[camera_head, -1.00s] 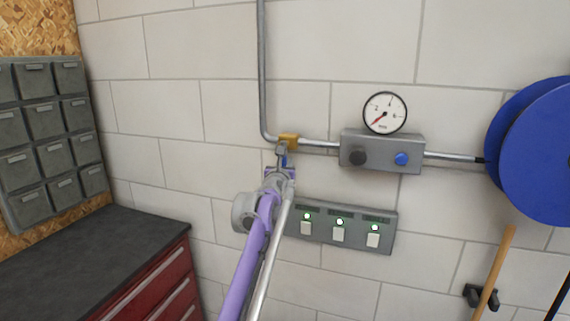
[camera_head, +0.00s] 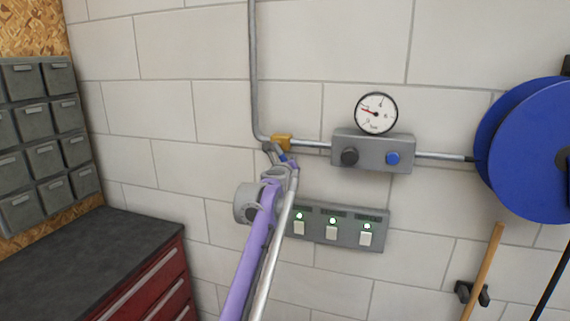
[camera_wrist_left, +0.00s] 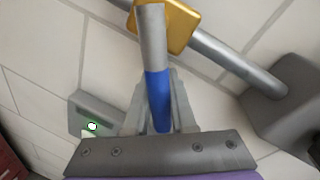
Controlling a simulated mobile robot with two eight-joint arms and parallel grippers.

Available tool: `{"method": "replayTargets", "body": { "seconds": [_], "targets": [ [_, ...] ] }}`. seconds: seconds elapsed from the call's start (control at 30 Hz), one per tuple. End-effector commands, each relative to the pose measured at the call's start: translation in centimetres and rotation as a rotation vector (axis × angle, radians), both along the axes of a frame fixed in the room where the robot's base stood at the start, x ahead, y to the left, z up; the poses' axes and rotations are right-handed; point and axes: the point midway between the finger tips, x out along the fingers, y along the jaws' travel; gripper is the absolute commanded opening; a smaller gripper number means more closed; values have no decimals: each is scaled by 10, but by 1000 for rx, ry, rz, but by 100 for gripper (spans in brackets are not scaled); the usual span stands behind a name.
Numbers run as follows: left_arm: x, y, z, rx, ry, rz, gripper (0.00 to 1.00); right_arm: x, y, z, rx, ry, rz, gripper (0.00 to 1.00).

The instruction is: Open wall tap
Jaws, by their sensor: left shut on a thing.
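The wall tap's brass body (camera_head: 282,143) sits on the grey pipe, right of the bend. Its grey lever with a blue grip (camera_head: 284,158) slants down to the right, below the brass body. My left gripper (camera_head: 289,163) is at the blue grip, reaching up from below. In the left wrist view, the blue grip (camera_wrist_left: 158,98) lies between the two fingers of my left gripper (camera_wrist_left: 156,115), which is shut on it. The brass body (camera_wrist_left: 178,28) shows behind the lever's upper end. The right gripper is in no view.
A grey regulator box (camera_head: 372,151) with a black and a blue knob carries a round gauge (camera_head: 376,112). A switch panel (camera_head: 338,228) with lit lamps is close right of my arm. A blue reel (camera_head: 526,148) is at right, a dark-topped red cabinet (camera_head: 130,280) at lower left.

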Motion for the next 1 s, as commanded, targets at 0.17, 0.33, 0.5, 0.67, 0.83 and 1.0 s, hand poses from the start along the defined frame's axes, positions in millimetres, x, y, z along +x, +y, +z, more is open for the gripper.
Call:
{"method": "replayTargets", "body": {
  "seconds": [0.17, 0.33, 0.5, 0.67, 0.83, 1.0],
  "targets": [
    [-1, -3, 3, -46, 14, -1, 0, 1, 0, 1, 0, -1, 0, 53],
    [-1, -3, 3, -60, 19, -1, 0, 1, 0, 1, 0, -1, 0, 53],
    [-1, -3, 3, -61, 19, -1, 0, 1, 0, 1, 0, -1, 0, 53],
    [-1, -3, 3, -61, 19, 0, 26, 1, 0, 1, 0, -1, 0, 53],
    [-1, -3, 3, -61, 19, 0, 54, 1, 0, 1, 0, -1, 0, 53],
    [-1, -3, 3, -61, 19, 0, 54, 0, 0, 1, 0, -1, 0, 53]
  ]
}}
